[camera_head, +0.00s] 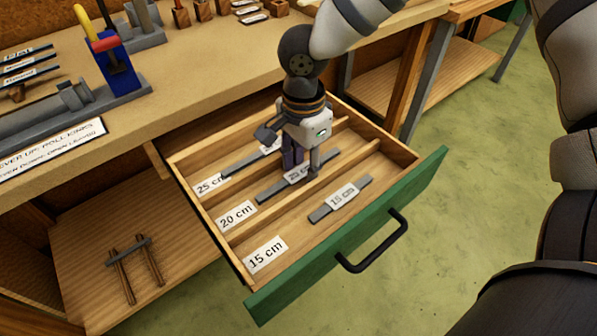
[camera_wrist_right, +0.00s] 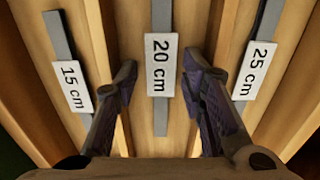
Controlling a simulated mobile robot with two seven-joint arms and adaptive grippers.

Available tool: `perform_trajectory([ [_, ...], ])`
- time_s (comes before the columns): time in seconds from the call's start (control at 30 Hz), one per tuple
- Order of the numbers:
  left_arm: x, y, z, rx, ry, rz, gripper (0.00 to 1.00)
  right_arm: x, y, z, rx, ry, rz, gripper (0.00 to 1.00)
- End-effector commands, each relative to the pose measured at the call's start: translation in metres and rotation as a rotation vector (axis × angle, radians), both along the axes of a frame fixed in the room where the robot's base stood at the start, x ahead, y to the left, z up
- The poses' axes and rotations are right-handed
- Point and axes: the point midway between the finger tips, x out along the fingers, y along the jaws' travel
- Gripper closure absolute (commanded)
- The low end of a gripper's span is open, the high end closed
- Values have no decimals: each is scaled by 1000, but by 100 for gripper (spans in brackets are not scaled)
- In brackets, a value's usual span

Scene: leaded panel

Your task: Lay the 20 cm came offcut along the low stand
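The 20 cm came offcut (camera_head: 270,191) is a flat grey strip with a white label, lying in the middle compartment of the open drawer. It also shows in the right wrist view (camera_wrist_right: 161,112). My right gripper (camera_head: 297,168) is over it, pointing down. In the wrist view its two fingers (camera_wrist_right: 160,72) are open, one on each side of the strip and apart from it. The gripper hides part of the strip in the head view. An H-shaped piece (camera_head: 130,268) with two wooden bars and a grey crossbar sits on the lower shelf; it may be the low stand. My left gripper is out of view.
The 15 cm strip (camera_head: 340,199) and the 25 cm strip (camera_head: 240,164) lie in the neighbouring compartments, separated by wooden dividers (camera_head: 345,160). The drawer's green front (camera_head: 420,190) has a black handle. Tools and a vise-like device (camera_head: 70,105) occupy the bench's left side.

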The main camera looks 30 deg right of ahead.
Motion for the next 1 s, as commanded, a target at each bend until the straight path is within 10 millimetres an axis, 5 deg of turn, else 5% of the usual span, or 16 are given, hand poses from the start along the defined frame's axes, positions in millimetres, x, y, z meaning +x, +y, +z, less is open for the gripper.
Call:
perform_trajectory([
  [0.17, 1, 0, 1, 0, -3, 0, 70, 0, 0, 1, 0, -4, 0, 63],
  [0.37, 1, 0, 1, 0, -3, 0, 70, 0, 0, 1, 0, -3, 0, 100],
  [0.77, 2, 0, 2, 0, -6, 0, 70, 1, 0, 6, 0, -4, -1, 100],
  [1.0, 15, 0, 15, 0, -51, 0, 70, -10, 6, 54, 2, -13, 2, 100],
])
